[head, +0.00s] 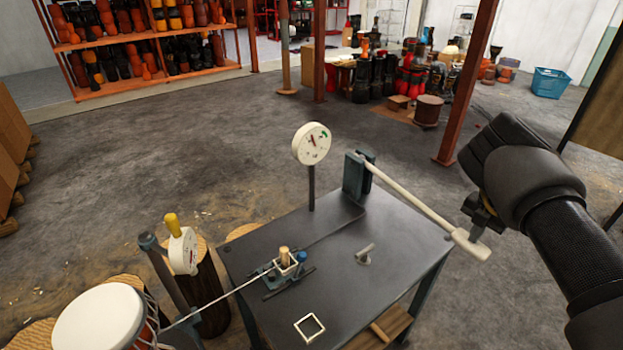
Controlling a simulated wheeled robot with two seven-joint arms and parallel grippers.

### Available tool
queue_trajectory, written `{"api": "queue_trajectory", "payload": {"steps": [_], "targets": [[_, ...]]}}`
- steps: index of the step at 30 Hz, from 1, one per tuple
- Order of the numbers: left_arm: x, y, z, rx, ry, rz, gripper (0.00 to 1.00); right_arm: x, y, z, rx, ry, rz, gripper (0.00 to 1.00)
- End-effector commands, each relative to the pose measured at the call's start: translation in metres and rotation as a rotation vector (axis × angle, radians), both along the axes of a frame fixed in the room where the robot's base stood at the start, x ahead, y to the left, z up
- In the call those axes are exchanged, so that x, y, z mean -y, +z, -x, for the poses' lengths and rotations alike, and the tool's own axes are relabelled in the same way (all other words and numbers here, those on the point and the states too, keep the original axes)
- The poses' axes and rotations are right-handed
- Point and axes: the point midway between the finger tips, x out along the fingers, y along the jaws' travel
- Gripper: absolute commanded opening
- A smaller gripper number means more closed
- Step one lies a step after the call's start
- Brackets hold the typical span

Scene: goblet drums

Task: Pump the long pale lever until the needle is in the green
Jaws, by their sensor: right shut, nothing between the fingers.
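The long pale lever (418,205) runs from a dark upright bracket (358,176) on the bench down to the right. It ends in a pale crosswise handle (471,244) beyond the bench's right edge. My right gripper (479,222) is shut and empty, just above the handle; I cannot tell if it touches it. A round white gauge (311,144) stands on a dark post behind the bench. Its dial has a green patch at upper right. The small dark needle seems to point up, left of the green, but is hard to read. My left gripper is out of view.
The dark metal bench (330,262) carries a small clamp (285,265), a pale peg (365,254) and a square frame (309,328). The floor behind is open.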

Motion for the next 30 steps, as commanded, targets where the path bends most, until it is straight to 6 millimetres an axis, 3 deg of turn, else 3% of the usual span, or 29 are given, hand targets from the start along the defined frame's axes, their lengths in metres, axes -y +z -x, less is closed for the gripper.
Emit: {"api": "queue_trajectory", "payload": {"steps": [1, 12, 17, 30], "targets": [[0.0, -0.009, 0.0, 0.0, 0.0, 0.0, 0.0, -0.001, -0.013, 0.001, -0.003, 0.001, -0.003, 0.0], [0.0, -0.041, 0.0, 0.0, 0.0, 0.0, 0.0, -0.002, -0.058, 0.0, -0.006, 0.0, -0.003, 0.0], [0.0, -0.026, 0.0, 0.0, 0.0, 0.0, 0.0, -0.001, -0.039, 0.0, -0.005, -0.002, -0.002, 0.0], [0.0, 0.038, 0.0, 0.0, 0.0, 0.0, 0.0, 0.002, 0.058, 0.004, -0.001, 0.001, 0.0, 0.0]]}}
